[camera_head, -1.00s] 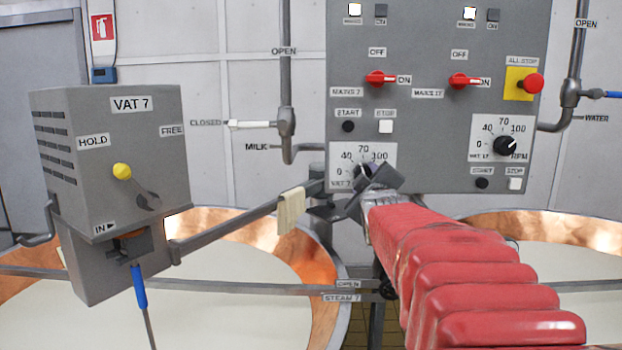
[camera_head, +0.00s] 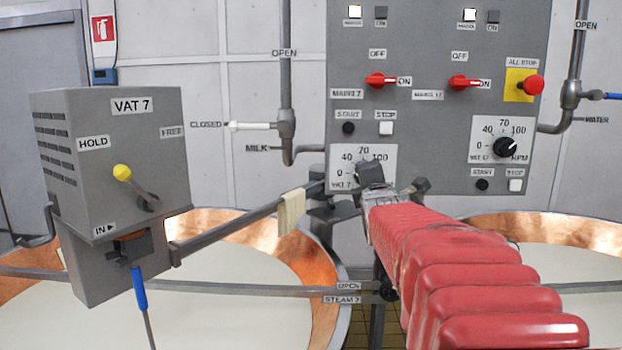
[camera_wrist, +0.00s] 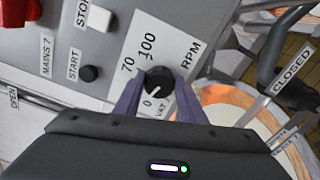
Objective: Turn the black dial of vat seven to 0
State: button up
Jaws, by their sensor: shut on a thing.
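The black dial of vat seven (camera_wrist: 158,80) sits on a white scale plate marked 0, 70, 100 and RPM. Its white pointer line points close to the 0 mark in the wrist view. My gripper (camera_wrist: 157,88) is shut on the dial, with a purple-grey finger on either side. The 40 mark is hidden there by a finger. In the head view, my gripper (camera_head: 372,178) covers most of the dial and the right part of the vat 7 scale plate (camera_head: 345,160).
The grey panel also carries START (camera_head: 348,128) and STOP (camera_head: 386,128) buttons, red mains switches (camera_head: 380,80), an all-stop button (camera_head: 533,85) and the vat 17 dial (camera_head: 505,146). A rail with a cloth (camera_head: 291,212) runs left of my gripper. Copper vats stand below.

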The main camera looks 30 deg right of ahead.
jog(key=n, duration=0.3)
jog(key=shift+w+a+f, duration=0.1)
jog(key=shift+f, duration=0.15)
jog(key=shift+n, duration=0.3)
jog(key=o, duration=1)
jog(key=shift+r, duration=0.15)
jog(key=shift+o, duration=0.2)
